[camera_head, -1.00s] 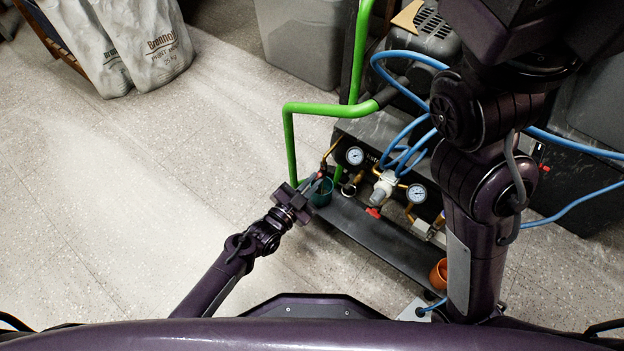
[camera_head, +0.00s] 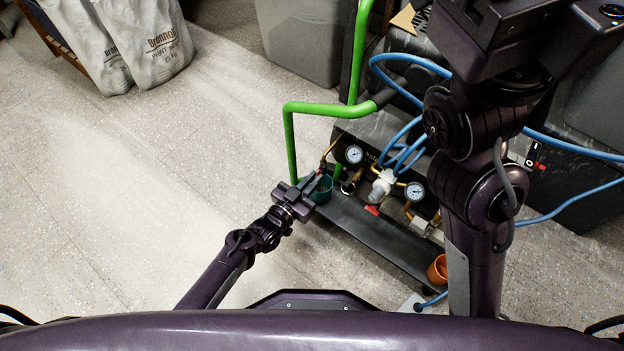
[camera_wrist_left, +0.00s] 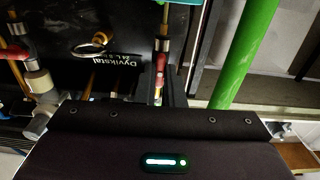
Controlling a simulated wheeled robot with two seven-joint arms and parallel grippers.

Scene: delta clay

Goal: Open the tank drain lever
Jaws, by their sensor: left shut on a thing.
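The tank drain lever is a small red handle on a brass fitting beside the green pipe. It shows in the left wrist view (camera_wrist_left: 160,68), just beyond the gripper's dark body. In the head view, my left gripper (camera_head: 314,184) is at the left end of the compressor (camera_head: 375,130), by the teal cup (camera_head: 323,190). It is shut on the lever, which it largely hides in that view.
A green pipe (camera_head: 290,150) rises close beside my left gripper. Gauges (camera_head: 354,154), a red-handled valve (camera_head: 372,210) and a dark shelf (camera_head: 385,235) lie to its right. An orange cup (camera_head: 437,269) is at the shelf's right end.

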